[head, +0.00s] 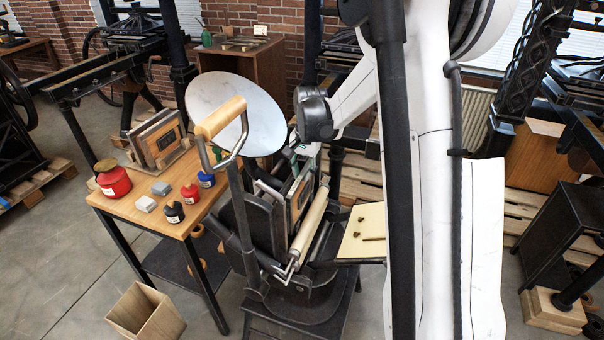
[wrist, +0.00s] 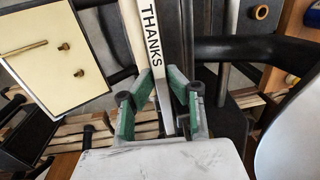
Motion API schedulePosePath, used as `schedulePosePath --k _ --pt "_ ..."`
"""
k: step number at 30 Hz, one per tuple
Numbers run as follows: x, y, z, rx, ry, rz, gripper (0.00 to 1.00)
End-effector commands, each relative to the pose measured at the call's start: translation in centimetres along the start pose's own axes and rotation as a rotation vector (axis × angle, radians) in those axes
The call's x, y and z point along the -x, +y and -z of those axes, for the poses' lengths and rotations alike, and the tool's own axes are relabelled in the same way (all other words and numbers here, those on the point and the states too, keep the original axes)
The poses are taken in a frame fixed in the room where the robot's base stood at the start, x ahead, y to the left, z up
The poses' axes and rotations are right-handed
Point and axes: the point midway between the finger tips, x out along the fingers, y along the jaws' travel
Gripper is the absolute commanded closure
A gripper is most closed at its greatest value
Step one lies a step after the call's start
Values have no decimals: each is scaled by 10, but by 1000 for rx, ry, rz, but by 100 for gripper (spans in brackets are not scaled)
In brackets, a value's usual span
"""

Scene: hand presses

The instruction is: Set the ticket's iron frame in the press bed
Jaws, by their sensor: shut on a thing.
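The hand press stands at the centre, with its round pale ink disc (head: 222,112) and a wooden-gripped lever (head: 220,117). My gripper (head: 306,153) is low over the press, shut on an iron frame (head: 300,197) with wood inside it. The frame stands steeply at the dark press bed (head: 262,222), behind the pale roller (head: 309,228). In the wrist view, my gripper's green-padded fingers (wrist: 163,112) are on either side of the frame's edge, near a pale strip reading THANKS (wrist: 151,32). I cannot tell whether the frame touches or is seated in the bed. No ticket is identifiable.
The wooden table (head: 137,205) at left holds a rack with another frame (head: 160,143), a red pot (head: 113,181) and small ink jars. A cream board (head: 363,232) with brass pieces adjoins the press at right. A wooden bin (head: 146,312) stands on the floor.

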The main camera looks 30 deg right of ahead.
Motion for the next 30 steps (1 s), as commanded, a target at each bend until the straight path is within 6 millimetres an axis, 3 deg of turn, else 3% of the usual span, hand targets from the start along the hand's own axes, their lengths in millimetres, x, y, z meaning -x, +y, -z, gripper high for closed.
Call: schedulePosePath --k 16,17,21,30 --pt "-4 1 -1 1 -1 -1 100" --pt "-4 1 -1 1 -1 -1 83" --pt "-3 1 -1 1 -1 -1 64" --pt "-3 0 0 0 0 -1 62"
